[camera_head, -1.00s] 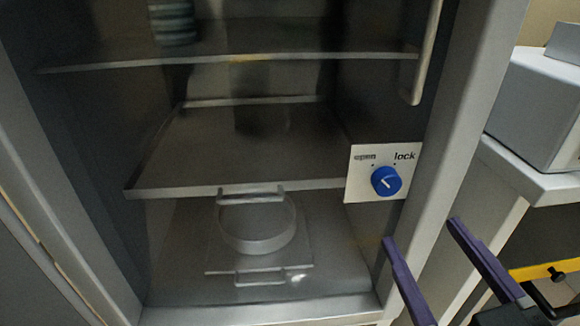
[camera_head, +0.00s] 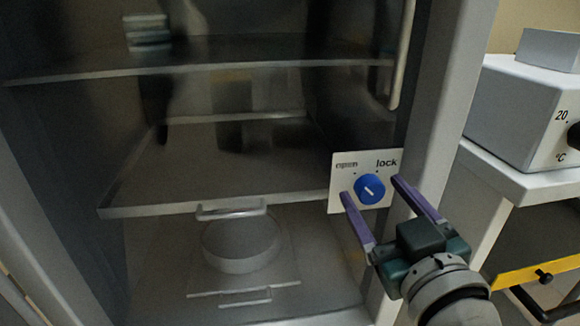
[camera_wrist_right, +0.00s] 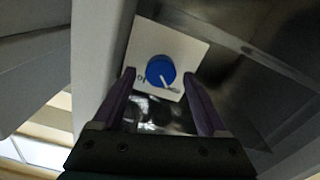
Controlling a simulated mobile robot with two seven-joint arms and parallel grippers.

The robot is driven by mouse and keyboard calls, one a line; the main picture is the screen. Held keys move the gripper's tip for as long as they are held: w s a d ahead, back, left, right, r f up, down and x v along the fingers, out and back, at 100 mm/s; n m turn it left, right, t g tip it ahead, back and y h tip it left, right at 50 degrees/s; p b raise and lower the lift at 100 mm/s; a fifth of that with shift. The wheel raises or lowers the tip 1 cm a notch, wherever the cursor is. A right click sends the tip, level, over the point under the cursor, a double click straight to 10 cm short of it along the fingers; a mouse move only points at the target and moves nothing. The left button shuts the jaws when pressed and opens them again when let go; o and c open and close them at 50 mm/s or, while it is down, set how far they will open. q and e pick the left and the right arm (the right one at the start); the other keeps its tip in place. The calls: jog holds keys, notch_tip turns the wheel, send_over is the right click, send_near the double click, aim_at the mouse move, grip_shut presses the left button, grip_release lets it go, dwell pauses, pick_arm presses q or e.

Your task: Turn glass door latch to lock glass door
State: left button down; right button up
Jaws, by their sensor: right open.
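The glass door latch is a round blue knob (camera_head: 369,189) on a white plate marked "open" and "lock" (camera_head: 338,203), low on the right side of the glass door (camera_head: 250,140). A white line on the knob points up and left, toward the "open" side. My right gripper (camera_head: 371,187) is open, with one purple finger on each side of the knob in the picture. The right wrist view shows the knob (camera_wrist_right: 160,72) between and just beyond the fingertips (camera_wrist_right: 160,75); contact cannot be told. My left gripper is not in view.
A pale vertical door handle (camera_head: 402,60) is above the plate. Shelves and a round dish (camera_head: 240,245) show behind the glass. A white box-shaped device (camera_head: 510,110) stands on a bench (camera_head: 530,185) at the right.

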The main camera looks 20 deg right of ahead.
jog(key=shift+c, duration=0.2)
grip_shut()
dwell(0.3)
